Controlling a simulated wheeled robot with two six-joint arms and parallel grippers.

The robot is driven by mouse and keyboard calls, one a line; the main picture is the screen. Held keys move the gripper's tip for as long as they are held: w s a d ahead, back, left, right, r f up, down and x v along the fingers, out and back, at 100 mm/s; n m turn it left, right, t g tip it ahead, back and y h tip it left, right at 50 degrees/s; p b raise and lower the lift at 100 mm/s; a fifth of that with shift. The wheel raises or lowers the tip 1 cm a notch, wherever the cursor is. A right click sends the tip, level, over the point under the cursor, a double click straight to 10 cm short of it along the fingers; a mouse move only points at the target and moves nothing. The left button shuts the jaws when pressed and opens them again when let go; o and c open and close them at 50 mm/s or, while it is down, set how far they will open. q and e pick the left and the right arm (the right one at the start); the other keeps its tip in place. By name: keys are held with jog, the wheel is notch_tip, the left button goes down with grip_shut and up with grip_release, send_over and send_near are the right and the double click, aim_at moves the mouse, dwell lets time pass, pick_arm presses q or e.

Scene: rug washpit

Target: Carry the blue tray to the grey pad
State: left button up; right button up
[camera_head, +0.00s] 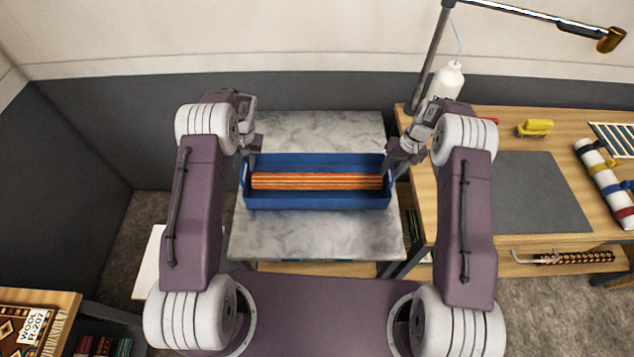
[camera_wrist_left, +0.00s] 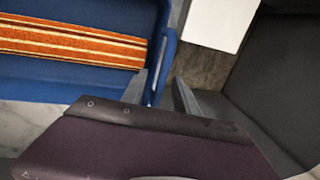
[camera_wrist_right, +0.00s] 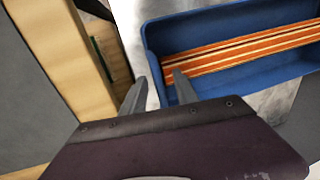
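The blue tray (camera_head: 318,202) sits on a marble-topped bench, with an orange striped roll (camera_head: 316,181) lying inside it. My left gripper (camera_head: 250,160) is at the tray's left end. In the left wrist view its fingers (camera_wrist_left: 165,95) are apart, one on each side of the end wall with its pale handle. My right gripper (camera_head: 393,165) is at the tray's right end. In the right wrist view its fingers (camera_wrist_right: 157,90) are also apart, around the end wall. The grey pad (camera_head: 540,190) lies bare on the wooden table to the right.
The marble bench (camera_head: 310,235) is clear in front of and behind the tray. The wooden table (camera_head: 490,125) also holds a white bottle (camera_head: 448,82), a lamp, a yellow brush (camera_head: 535,128) and a strapped white roll (camera_head: 605,180). A wall stands behind.

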pick_arm(q)
grip_shut()
pick_arm(e)
grip_shut()
pick_arm(q)
jog(key=shift+r, duration=0.1)
pick_arm(e)
jog(key=shift+r, duration=0.1)
dwell(1.0)
